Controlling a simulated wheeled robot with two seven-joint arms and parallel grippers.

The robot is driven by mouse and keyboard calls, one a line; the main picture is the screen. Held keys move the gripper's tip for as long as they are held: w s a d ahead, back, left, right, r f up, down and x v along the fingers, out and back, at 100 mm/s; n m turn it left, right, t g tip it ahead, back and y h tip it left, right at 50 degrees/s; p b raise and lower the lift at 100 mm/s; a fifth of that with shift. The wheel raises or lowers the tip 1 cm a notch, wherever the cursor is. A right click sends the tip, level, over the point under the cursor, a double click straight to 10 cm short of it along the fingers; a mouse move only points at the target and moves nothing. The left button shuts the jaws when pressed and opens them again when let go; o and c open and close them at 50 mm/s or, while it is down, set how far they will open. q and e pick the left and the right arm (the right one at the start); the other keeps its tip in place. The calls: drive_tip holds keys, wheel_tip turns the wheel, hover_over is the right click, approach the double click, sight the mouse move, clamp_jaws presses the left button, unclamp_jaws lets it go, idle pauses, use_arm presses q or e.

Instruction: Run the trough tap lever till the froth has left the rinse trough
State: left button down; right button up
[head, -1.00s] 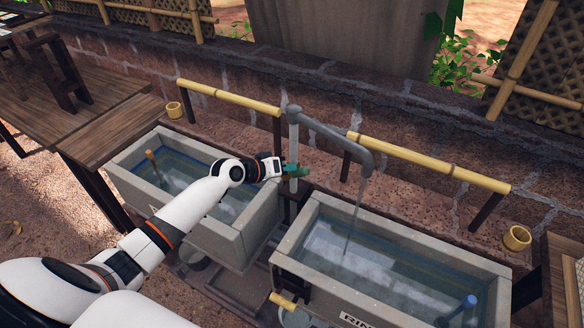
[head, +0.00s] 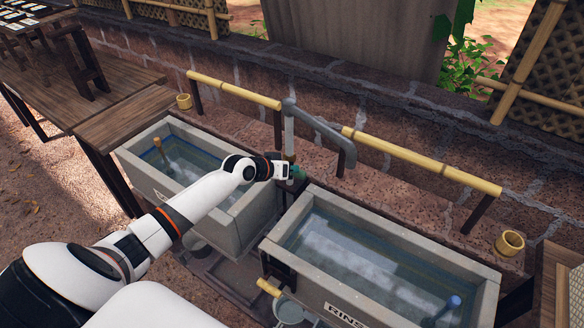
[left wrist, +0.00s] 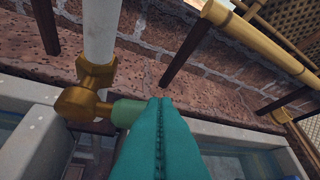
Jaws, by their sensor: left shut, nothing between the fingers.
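The rinse trough (head: 300,262) is the grey stone basin at the lower right, with a partly cut-off label on its front. Its water (head: 352,250) has pale whitish patches; I cannot tell froth from reflection. The grey tap pipe (head: 318,128) bends over towards this trough, and no stream shows from its spout. The green tap lever (head: 299,174) sticks out from a brass valve (left wrist: 82,100) in the left wrist view. My left gripper (left wrist: 160,104), with teal fingers, is shut and empty, its tips against or just beside the lever (left wrist: 126,113). My right gripper is out of view.
A second stone trough (head: 240,215) with water stands at the left. Bamboo rails (head: 425,163) run behind both troughs along the stone wall. A bamboo cup (head: 509,243) sits at the right, and a pan (head: 290,309) is low between the troughs.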

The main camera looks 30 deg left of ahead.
use_arm(q)
drive_tip(key=shift+d+f, duration=0.15)
drive_tip(key=shift+f, duration=0.15)
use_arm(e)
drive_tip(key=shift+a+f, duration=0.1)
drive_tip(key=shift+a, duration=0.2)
